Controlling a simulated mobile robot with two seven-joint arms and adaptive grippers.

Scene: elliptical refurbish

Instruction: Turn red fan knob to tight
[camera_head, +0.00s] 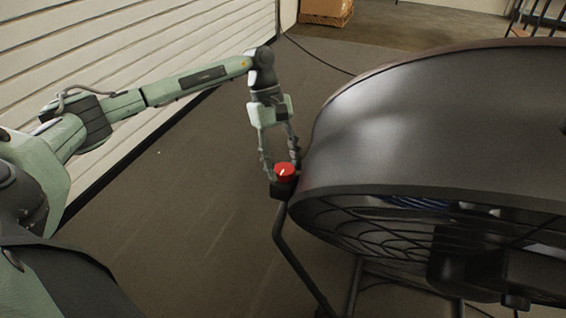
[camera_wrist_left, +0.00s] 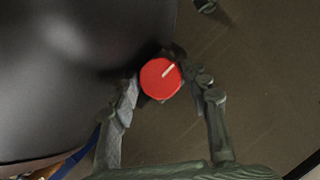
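The red fan knob (camera_head: 285,170) is a small red disc with a white pointer line, on a dark mount at the left side of the large black fan (camera_head: 420,120). In the left wrist view the knob (camera_wrist_left: 160,79) faces the camera, its white line pointing to the upper right. My left gripper (camera_head: 281,170) reaches down to the knob with its fingers spread to either side. In the left wrist view the left gripper (camera_wrist_left: 162,85) has its fingertips at both sides of the knob; I cannot tell whether they touch it. My right gripper is not in view.
The fan's curved housing is close beside the left gripper. A dark tubular stand (camera_head: 293,255) runs down below the knob. A white slatted wall (camera_head: 130,50) is behind my left arm. A cardboard box (camera_head: 326,10) sits far back. The floor left of the fan is clear.

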